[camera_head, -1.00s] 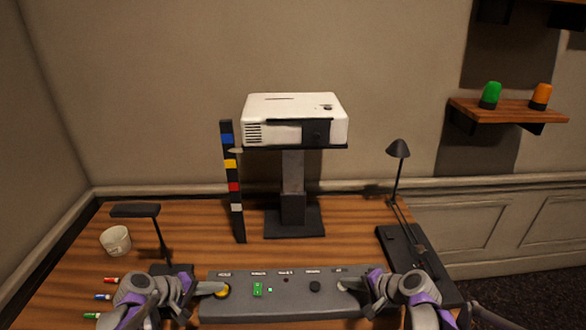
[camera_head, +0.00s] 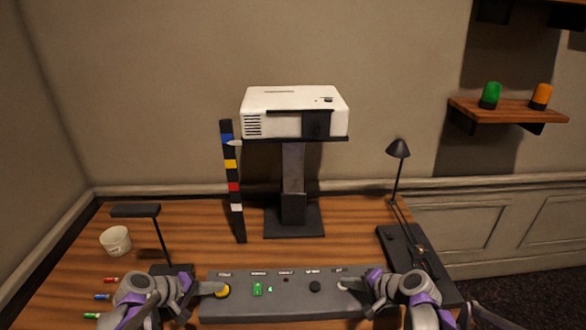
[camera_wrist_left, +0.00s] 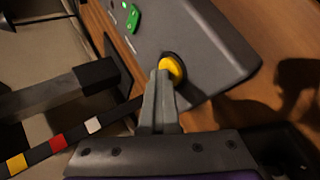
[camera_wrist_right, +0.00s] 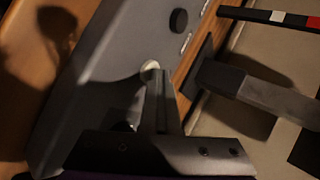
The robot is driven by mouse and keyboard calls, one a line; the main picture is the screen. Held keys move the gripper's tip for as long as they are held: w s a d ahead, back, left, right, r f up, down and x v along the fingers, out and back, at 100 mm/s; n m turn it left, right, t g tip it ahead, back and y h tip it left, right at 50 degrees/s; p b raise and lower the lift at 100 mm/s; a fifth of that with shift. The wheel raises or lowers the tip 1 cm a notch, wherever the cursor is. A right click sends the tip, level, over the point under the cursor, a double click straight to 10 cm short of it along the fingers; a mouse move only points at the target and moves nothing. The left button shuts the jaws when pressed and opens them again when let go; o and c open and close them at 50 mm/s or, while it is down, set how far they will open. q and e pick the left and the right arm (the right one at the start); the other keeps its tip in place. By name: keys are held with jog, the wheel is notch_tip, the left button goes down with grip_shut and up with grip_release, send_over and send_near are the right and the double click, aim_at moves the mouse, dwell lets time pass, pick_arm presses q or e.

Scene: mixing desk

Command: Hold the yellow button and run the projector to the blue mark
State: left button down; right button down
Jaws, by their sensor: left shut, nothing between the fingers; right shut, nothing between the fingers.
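The white projector (camera_head: 293,110) stands on a raised platform on a dark column (camera_head: 293,170). The pale pointer (camera_head: 235,143) at the platform's left edge lies at the lower part of the blue mark (camera_head: 226,138) on the upright colour-banded scale (camera_head: 234,200). My left gripper (camera_head: 217,289) is shut, its tips on the yellow button (camera_wrist_left: 172,70) at the left of the grey control panel (camera_head: 285,305). My right gripper (camera_head: 346,285) is shut, its tips at a pale button (camera_wrist_right: 150,67) at the panel's right, mostly covered; whether it is pressed cannot be told.
A desk lamp (camera_head: 398,149) stands at the right, and a dark lamp-like stand (camera_head: 136,211) and white cup (camera_head: 116,240) at the left. Several coloured pens (camera_head: 104,297) lie front left. A wall shelf (camera_head: 508,111) holds green and orange beacons.

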dwell(0.4)
jog(key=shift+r, duration=0.6)
pick_arm(q)
jog(key=shift+r, duration=0.1)
pick_arm(e)
jog(key=shift+r, duration=0.1)
pick_arm(q)
jog(key=shift+r, duration=0.5)
pick_arm(e)
jog(key=shift+r, duration=0.5)
pick_arm(q)
jog(key=shift+r, duration=0.1)
pick_arm(e)
jog(key=shift+r, duration=0.1)
